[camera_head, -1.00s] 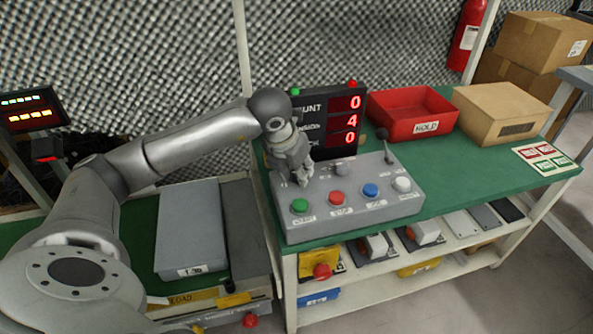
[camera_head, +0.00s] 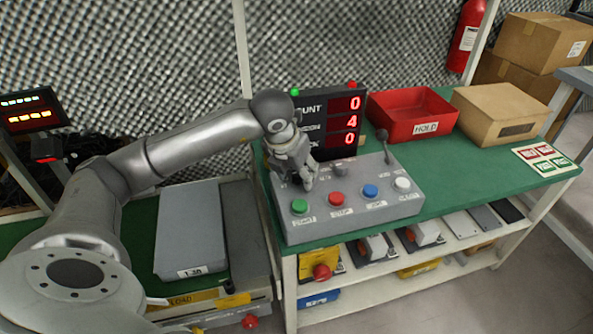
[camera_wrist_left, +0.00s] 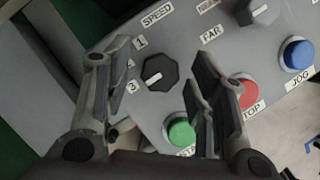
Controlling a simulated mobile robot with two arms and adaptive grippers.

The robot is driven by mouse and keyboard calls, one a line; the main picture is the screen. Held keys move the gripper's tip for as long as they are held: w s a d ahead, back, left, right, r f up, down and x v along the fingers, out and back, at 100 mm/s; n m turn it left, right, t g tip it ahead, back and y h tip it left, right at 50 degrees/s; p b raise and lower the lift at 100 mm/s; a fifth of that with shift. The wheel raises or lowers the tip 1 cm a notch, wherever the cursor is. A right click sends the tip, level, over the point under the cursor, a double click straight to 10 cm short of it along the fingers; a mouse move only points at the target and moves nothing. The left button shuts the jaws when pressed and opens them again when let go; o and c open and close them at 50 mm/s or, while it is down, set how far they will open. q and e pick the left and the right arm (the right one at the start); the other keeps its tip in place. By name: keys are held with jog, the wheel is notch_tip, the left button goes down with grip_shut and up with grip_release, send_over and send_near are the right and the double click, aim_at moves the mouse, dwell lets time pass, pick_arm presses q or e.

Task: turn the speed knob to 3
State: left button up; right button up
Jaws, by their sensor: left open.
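The control box (camera_head: 330,215) stands on the green bench. Its dark speed knob (camera_wrist_left: 160,72) shows in the left wrist view, beside the SPEED label (camera_wrist_left: 157,15). The knob's white mark points down-left, roughly toward the 3 label (camera_wrist_left: 131,87). The 1 label (camera_wrist_left: 141,42) is above it; no 2 shows. My left gripper (camera_wrist_left: 160,75) is open, its fingers on either side of the knob with gaps visible. In the head view the left gripper (camera_head: 302,184) is over the box's left part and hides the knob. My right gripper is not in view.
The green START button (camera_head: 300,206), red STOP button (camera_head: 336,199), and blue JOG button (camera_head: 370,191) line the box front. Another knob (camera_wrist_left: 258,12) and a lever (camera_head: 385,145) are farther right. The display (camera_head: 325,125) stands behind; a red HOLD bin (camera_head: 412,115) is behind right.

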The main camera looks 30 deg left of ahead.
pick_arm(q)
jog(key=v, duration=1.2)
dwell(0.3)
